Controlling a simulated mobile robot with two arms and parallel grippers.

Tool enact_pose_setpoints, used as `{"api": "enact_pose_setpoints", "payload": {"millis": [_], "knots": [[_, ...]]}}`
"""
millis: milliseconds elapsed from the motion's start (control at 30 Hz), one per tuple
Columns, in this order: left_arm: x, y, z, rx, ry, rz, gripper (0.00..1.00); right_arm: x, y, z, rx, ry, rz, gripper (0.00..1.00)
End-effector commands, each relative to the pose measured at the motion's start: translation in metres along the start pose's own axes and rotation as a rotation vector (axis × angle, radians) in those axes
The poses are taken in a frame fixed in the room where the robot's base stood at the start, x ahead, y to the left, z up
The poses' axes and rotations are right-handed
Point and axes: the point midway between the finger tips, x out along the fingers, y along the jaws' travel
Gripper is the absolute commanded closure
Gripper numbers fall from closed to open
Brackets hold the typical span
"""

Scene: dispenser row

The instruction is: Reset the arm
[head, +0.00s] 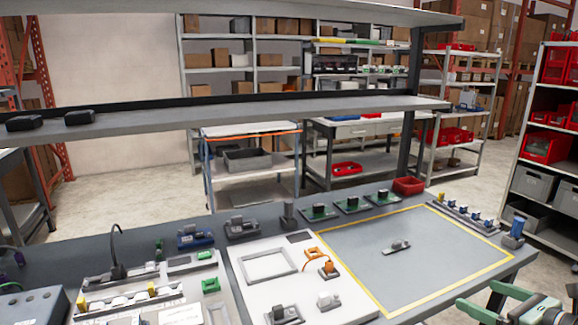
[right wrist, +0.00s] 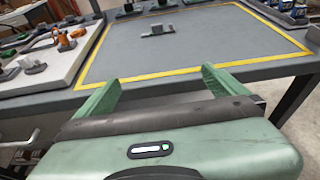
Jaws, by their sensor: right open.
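My right gripper (head: 480,295) is at the lower right of the head view, by the front right corner of the workbench. In the right wrist view its two green fingers (right wrist: 161,80) are spread apart with nothing between them. The fingers point toward the yellow-bordered grey area (head: 440,265) of the bench, which also shows in the right wrist view (right wrist: 215,45). My left gripper is not in view.
A small grey part (head: 397,246) lies inside the yellow border. A white board (head: 285,250) with orange and grey parts is left of it. A red bin (head: 408,186) stands at the back edge. A shelf (head: 250,118) spans above the bench.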

Motion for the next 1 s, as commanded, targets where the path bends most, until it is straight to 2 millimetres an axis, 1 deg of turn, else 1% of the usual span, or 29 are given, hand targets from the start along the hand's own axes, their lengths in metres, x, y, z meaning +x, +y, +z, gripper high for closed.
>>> {"api": "enact_pose_setpoints", "payload": {"millis": [33, 67, 100, 267, 367, 467, 500, 567, 667, 767, 800, 867, 900, 967, 1000], "knots": [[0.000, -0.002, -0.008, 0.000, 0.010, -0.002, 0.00, 0.000, 0.000, 0.000, 0.000, 0.000, 0.000, 0.00], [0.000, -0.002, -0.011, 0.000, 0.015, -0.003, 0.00, 0.001, 0.000, -0.002, 0.008, -0.001, 0.000, 0.00], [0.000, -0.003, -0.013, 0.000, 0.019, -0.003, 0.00, 0.003, -0.001, -0.011, 0.065, -0.008, 0.000, 0.00], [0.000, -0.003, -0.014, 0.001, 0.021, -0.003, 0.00, 0.011, -0.005, -0.037, 0.247, -0.037, -0.007, 0.00], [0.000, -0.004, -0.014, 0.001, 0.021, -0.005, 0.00, 0.016, -0.007, -0.058, 0.376, -0.054, -0.017, 0.00], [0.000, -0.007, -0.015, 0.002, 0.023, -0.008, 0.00, 0.021, -0.010, -0.083, 0.526, -0.073, -0.033, 0.00], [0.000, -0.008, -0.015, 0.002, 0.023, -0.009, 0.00, 0.023, -0.011, -0.096, 0.598, -0.081, -0.043, 0.00], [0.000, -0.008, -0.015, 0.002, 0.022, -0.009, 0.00, 0.026, -0.012, -0.116, 0.704, -0.093, -0.059, 0.00], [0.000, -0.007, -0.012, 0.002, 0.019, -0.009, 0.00, 0.030, -0.013, -0.154, 0.895, -0.112, -0.097, 0.00], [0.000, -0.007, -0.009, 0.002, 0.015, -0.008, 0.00, 0.033, -0.011, -0.203, 1.114, -0.132, -0.155, 0.00], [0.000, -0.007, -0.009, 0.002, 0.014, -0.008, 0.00, 0.033, -0.008, -0.227, 1.215, -0.139, -0.186, 0.00], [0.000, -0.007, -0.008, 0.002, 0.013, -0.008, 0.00, 0.032, -0.002, -0.268, 1.377, -0.149, -0.245, 0.00], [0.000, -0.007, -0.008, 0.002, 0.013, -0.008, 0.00, 0.030, 0.004, -0.298, 1.489, -0.156, -0.292, 0.00], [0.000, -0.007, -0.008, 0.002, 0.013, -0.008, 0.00, 0.026, 0.017, -0.342, 1.651, -0.164, -0.367, 0.00], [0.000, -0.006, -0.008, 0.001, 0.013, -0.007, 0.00, 0.022, 0.027, -0.371, 1.752, -0.170, -0.421, 0.00]]}}
